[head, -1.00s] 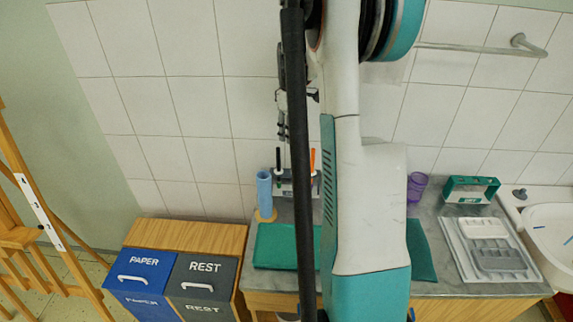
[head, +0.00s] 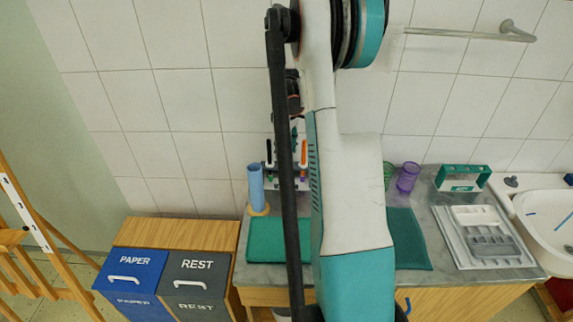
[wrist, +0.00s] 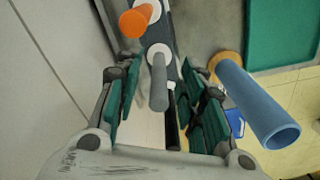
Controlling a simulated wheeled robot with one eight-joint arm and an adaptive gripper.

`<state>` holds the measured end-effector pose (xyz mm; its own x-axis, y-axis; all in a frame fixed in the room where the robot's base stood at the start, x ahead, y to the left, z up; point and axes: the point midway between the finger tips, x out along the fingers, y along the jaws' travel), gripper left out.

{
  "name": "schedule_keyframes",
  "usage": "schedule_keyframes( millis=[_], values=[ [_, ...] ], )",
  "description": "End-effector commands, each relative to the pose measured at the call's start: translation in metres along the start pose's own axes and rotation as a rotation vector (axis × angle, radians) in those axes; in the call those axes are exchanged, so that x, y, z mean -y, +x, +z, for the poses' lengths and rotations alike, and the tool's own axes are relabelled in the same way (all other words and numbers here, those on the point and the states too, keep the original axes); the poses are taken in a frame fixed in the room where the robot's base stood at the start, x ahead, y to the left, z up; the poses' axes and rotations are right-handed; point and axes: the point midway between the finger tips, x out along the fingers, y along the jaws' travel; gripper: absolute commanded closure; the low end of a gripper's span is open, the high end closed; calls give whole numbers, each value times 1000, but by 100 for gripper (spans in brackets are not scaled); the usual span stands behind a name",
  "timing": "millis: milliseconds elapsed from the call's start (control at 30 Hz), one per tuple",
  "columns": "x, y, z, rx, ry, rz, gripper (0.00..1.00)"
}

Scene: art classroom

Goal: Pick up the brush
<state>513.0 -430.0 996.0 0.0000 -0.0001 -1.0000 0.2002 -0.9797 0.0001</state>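In the wrist view, a grey round handle (wrist: 158,88) points up between the fingers of my gripper (wrist: 160,100), which is open and not visibly touching it. An orange handle (wrist: 135,22) stands just beyond, toward the top of the picture. Both rise from a rack (wrist: 152,40) through light-coloured collars. I cannot tell for sure which handle belongs to the brush. In the head view, the orange handle (head: 304,150) and a dark handle (head: 269,150) show at the rack by the wall, beside my arm. My gripper there is mostly hidden behind my arm.
A blue tube (head: 256,188) stands close left of the rack; it is at the right in the wrist view (wrist: 255,105). Green mat (head: 410,240), purple cup (head: 407,177), teal box (head: 462,179) and grey tray (head: 487,240) share the counter. The tiled wall (head: 180,100) is behind.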

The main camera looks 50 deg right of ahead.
Motion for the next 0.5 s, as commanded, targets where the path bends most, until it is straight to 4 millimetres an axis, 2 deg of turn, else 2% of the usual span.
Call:
schedule_keyframes(
  millis=[33, 200, 433, 467, 500],
  values=[
    [-1, 12, 1, 0, 1, 0, 64],
    [-1, 32, 1, 0, 0, 0, 64],
    [-1, 33, 1, 0, 0, 0, 64],
    [-1, 33, 1, 0, 0, 0, 68],
    [-1, 33, 1, 0, 0, 0, 77]
  ],
)
